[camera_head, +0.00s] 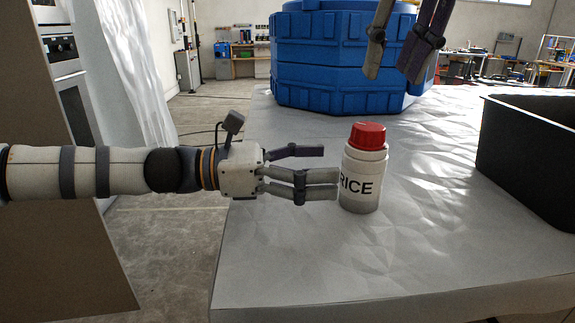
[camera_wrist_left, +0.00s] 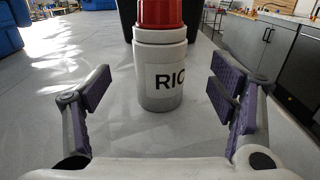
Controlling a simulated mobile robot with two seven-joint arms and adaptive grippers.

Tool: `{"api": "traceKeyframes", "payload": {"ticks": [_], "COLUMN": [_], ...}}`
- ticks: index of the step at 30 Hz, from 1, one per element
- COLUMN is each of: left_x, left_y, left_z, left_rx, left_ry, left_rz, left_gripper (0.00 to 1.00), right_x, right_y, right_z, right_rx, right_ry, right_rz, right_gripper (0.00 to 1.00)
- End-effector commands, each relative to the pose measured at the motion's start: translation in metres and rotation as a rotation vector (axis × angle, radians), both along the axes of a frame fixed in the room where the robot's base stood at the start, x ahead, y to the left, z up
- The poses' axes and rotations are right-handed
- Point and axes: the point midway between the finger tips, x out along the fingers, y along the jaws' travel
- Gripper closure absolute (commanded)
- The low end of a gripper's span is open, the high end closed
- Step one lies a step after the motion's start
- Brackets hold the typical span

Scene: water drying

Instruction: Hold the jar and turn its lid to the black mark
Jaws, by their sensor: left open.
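A white jar (camera_head: 359,186) with the dark lettering "RICE" and a red lid (camera_head: 368,135) stands upright on the table. In the left wrist view the jar (camera_wrist_left: 160,90) is between and just beyond the fingers, and the red lid (camera_wrist_left: 160,12) is cut by the top edge. My left gripper (camera_head: 328,170) is open beside the jar, with its fingers pointing at it. My right gripper (camera_head: 396,65) hangs above and behind the jar, pointing down, fingers apart and empty. I cannot make out a separate black mark.
The pale, crinkled tabletop (camera_head: 290,265) is clear around the jar. A black open bin (camera_head: 530,150) stands at the right. A large blue container (camera_head: 325,65) stands at the back. The table's left edge lies under my left gripper.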

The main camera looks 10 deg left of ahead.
Motion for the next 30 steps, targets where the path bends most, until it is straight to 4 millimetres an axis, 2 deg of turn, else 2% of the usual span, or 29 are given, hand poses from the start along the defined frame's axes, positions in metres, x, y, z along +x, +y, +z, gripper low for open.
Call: {"api": "traceKeyframes", "payload": {"ticks": [3,9,14,20,23,29,30], "left_x": [0.008,0.019,0.022,0.022,0.022,0.022,0.022], "left_y": [-0.028,-0.060,-0.068,-0.069,-0.068,-0.068,-0.068], "left_z": [-0.001,0.000,0.000,0.000,0.000,0.000,0.000], "left_rx": [0.001,0.001,0.001,0.001,0.001,0.001,0.001], "left_ry": [0.001,-0.002,-0.002,-0.003,-0.003,-0.003,-0.003], "left_rz": [-0.004,-0.002,0.000,0.000,0.000,0.000,0.000], "left_gripper": [0.22,0.22,0.22,0.22,0.40,0.86,0.89], "right_x": [0.000,0.000,0.000,0.000,0.000,0.000,0.000], "right_y": [0.000,0.000,0.000,0.000,0.000,0.000,0.000], "right_z": [0.000,0.000,0.000,0.000,0.000,0.000,0.000], "right_rx": [0.000,0.000,0.000,0.000,0.000,0.000,0.000], "right_ry": [0.000,0.000,0.000,0.000,0.000,0.000,0.000], "right_rz": [0.000,0.000,0.000,0.000,0.000,0.000,0.000], "right_gripper": [0.67,0.67,0.67,0.67,0.67,0.67,0.62]}}
